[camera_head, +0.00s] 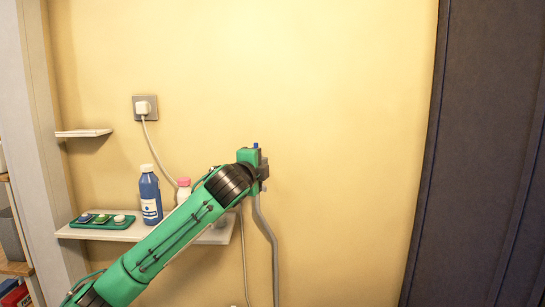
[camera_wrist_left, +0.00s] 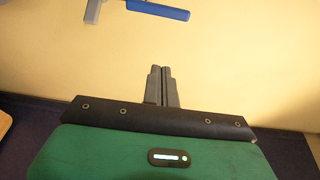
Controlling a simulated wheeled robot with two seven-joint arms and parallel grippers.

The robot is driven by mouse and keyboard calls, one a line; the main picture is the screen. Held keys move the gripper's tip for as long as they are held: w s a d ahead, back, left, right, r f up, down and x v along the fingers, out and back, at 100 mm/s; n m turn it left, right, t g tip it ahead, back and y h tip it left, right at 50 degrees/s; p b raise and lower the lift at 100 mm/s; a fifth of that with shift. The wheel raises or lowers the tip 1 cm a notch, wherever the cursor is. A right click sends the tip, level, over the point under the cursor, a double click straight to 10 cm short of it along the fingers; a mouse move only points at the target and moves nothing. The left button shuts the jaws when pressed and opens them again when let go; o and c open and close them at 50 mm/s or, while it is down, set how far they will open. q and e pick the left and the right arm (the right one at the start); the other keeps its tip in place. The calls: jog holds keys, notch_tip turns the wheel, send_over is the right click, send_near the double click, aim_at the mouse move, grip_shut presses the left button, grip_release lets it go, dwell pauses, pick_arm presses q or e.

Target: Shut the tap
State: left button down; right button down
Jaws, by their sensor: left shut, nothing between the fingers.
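The tap shows at the top of the left wrist view, with a blue lever (camera_wrist_left: 158,9) lying nearly level and a grey part (camera_wrist_left: 93,10) at its left, cut off by the frame edge. In the head view a small blue bit (camera_head: 256,145), probably the lever, shows just above my left wrist, which hides most of the tap. My left gripper (camera_wrist_left: 160,70) is shut and empty. In the wrist view its fingertips appear below the lever, with bare wall showing between them. My right gripper is not in view.
A grey hose (camera_head: 269,240) runs down the wall below my wrist. A shelf (camera_head: 108,233) at the left holds a blue bottle (camera_head: 150,196), a pink-capped bottle (camera_head: 183,189) and a green tray (camera_head: 101,223). A plug (camera_head: 143,107) sits in a socket. A dark panel (camera_head: 480,160) stands right; the wall between is clear.

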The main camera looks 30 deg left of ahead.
pick_arm(q)
jog(key=shift+d+r, duration=0.1)
jog(key=shift+r, duration=0.2)
